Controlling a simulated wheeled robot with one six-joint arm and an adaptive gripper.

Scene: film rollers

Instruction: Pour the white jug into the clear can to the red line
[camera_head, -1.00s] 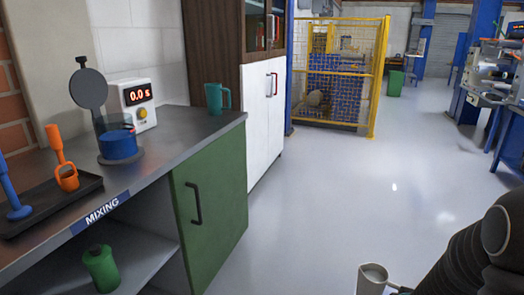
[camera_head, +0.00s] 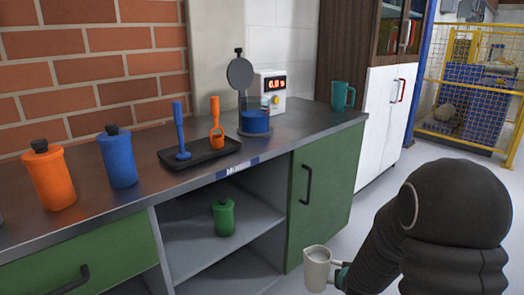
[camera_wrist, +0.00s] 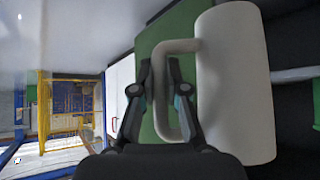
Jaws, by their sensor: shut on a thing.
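The white jug (camera_head: 316,270) is in front of the bench at the bottom of the head view. It looks about upright and has pale contents near its rim. In the wrist view the jug (camera_wrist: 236,85) fills the right side. My gripper (camera_wrist: 160,72) is shut on its handle, one finger each side. In the head view my gripper (camera_head: 341,275) is mostly hidden by my dark arm. No clear can with a red line can be made out. A see-through cylinder (camera_head: 243,104) with a blue vessel in it stands on the bench, its grey lid raised.
On the bench (camera_head: 110,205) stand orange (camera_head: 50,175) and blue (camera_head: 117,157) bottles, a black tray (camera_head: 172,162) with two tools, a display box (camera_head: 272,92) and a teal mug (camera_head: 342,95). A green bottle (camera_head: 223,218) stands on the shelf below. Open floor lies right.

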